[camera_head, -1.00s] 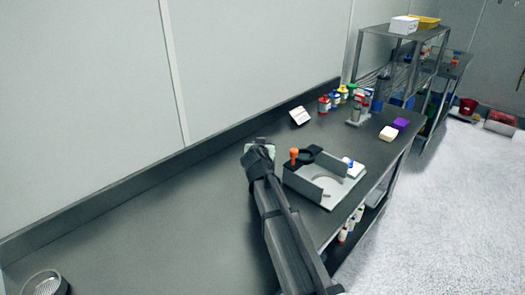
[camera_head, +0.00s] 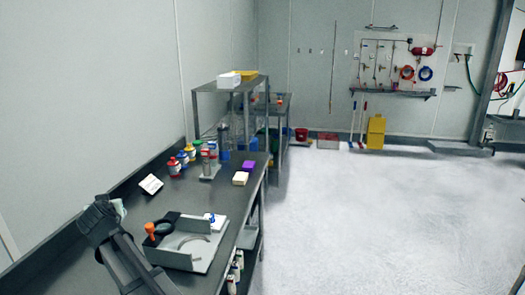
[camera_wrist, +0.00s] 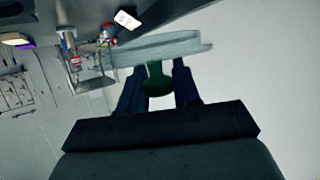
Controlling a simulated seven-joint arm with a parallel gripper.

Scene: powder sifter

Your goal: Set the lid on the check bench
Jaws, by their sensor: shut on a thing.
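In the wrist view my gripper (camera_wrist: 159,80) is shut on the dark green knob of the lid (camera_wrist: 165,48), a flat grey disc seen edge-on beyond the fingertips. In the head view my gripper (camera_head: 108,207) is at the lower left, over the long grey bench; a small pale part of the held lid (camera_head: 120,206) shows beside it. I cannot tell which surface is the check bench.
Coloured bottles (camera_head: 182,158), a white card (camera_head: 151,184), and purple (camera_head: 248,165) and cream (camera_head: 240,178) blocks stand on the grey bench (camera_head: 225,192). A metal shelf (camera_head: 228,88) rises behind it. The pale floor (camera_head: 370,225) at the right is open.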

